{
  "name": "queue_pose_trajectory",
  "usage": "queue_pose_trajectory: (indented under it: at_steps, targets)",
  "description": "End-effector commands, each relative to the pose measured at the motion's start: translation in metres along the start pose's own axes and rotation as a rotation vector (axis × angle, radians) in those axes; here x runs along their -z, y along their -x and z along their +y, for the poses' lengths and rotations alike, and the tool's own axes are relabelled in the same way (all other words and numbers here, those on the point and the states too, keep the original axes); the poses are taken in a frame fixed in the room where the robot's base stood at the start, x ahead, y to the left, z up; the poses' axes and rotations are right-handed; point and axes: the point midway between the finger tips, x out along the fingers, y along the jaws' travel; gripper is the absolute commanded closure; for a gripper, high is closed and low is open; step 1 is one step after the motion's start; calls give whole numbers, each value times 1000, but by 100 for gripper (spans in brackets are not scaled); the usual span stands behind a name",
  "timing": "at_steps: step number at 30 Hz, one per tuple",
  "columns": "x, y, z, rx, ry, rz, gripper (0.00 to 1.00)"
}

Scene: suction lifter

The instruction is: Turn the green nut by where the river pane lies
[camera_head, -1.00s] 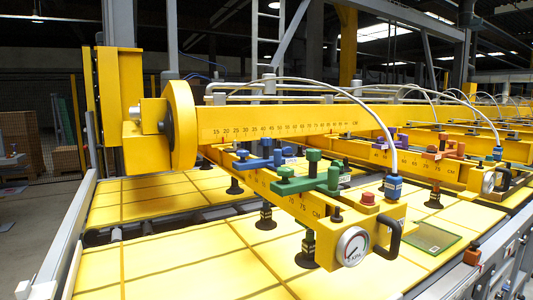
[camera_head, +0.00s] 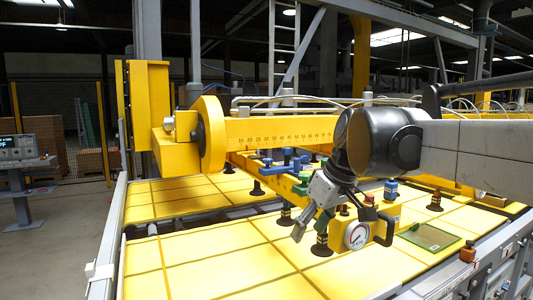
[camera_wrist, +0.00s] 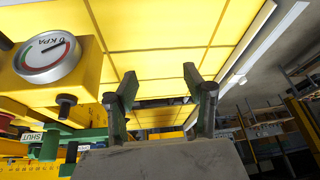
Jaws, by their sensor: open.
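A flat green-tinted pane (camera_head: 432,238) lies on the yellow panels at the right, with a small dark green spot on it. Green knobs and a handle (camera_head: 301,188) sit on the near yellow beam, partly hidden behind my arm. In the wrist view, a green part (camera_wrist: 48,148) shows at lower left beside a "SHUT" label. I cannot tell which of these is the nut. My gripper (camera_head: 307,226) is above the yellow panels, left of the gauge and apart from the green parts. In the wrist view its two fingers (camera_wrist: 160,100) are spread and empty.
A round gauge (camera_head: 356,235) and a black handle (camera_head: 386,222) stand at the beam's near end. Blue knobs (camera_head: 285,158) sit farther along it. Suction cups on black stems stand over the yellow panels (camera_head: 200,270). A red-orange block (camera_head: 468,252) is on the right rail.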

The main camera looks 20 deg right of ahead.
Motion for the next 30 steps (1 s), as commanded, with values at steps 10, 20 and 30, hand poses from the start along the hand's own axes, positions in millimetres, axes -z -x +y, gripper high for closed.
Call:
queue_pose_trajectory:
  at_steps: [10,20,30]
  targets:
    - [98,66,98,176,204,24,53]
    - [150,114,201,324,429,143,53]
    - [160,145,278,400,619,288,53]
